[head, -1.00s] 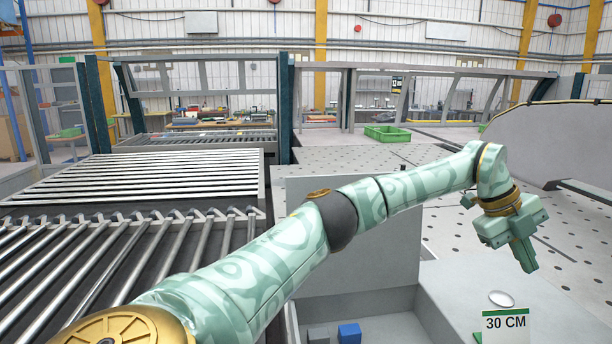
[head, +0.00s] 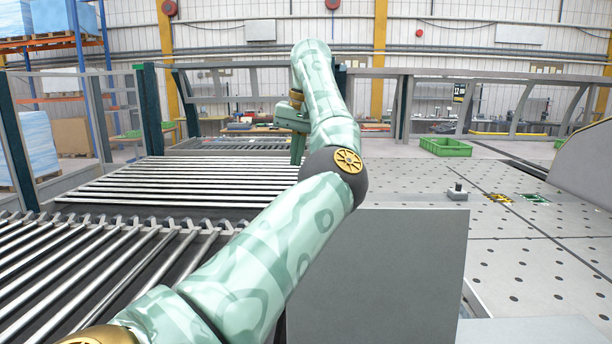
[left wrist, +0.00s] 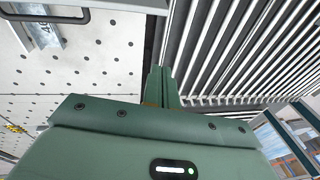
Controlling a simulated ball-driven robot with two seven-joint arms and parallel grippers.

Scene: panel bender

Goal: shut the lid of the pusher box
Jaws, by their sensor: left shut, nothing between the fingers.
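The lid of the pusher box (head: 385,275) is a flat grey panel. It stands upright in the lower middle of the head view, so the box is open. The inside of the box is below the picture. My left arm passes in front of the lid's left edge and upper left corner. My left gripper (head: 298,140) is beyond the lid and to its left, fingers down, by the far slatted rollers. It is shut and empty, apart from the lid. Its closed fingers also show in the left wrist view (left wrist: 161,88). My right gripper is not in view.
Roller conveyors (head: 95,270) fill the left. A perforated table (head: 545,265) lies to the right, with a small grey block (head: 457,192) and a green crate (head: 446,147). A dark handle (left wrist: 45,17) shows at the left wrist view's upper left; I cannot tell what bears it.

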